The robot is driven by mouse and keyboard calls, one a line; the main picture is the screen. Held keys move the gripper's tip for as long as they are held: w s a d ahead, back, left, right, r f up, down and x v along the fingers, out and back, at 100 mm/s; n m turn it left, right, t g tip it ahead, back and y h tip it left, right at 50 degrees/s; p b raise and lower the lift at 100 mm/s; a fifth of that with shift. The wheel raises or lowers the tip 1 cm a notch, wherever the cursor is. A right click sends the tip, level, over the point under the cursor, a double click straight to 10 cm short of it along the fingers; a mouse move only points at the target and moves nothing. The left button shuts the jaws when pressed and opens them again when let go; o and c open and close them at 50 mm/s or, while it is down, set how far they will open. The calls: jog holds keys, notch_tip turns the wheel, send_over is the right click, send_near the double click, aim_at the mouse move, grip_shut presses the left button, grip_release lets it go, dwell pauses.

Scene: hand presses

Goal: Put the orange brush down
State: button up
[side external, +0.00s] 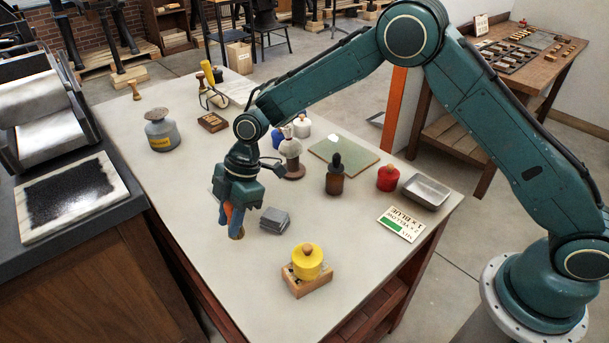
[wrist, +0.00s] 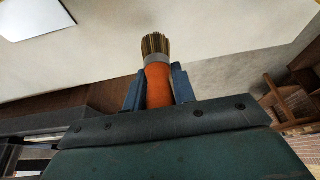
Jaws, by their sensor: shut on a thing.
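My gripper (side external: 230,205) points down over the left part of the pale table (side external: 205,265), near its front left edge. It is shut on the orange brush (side external: 228,211), and the bristles point down toward the table top. I cannot tell whether the bristles touch the table. In the wrist view, the blue fingers of my gripper (wrist: 158,90) sit either side of the orange handle (wrist: 159,82). A grey metal band and tan bristles (wrist: 155,44) stick out beyond the fingers.
A grey block stack (side external: 275,219) lies just right of the brush. A brown dropper bottle (side external: 335,178), red pot (side external: 388,178), metal dish (side external: 426,190) and printed card (side external: 402,224) lie right. The front-left table is clear.

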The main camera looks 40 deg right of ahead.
jog(key=shift+f, duration=2.1)
jog(key=shift+f, duration=0.15)
jog(key=o, duration=1)
jog(key=shift+v, duration=6.2)
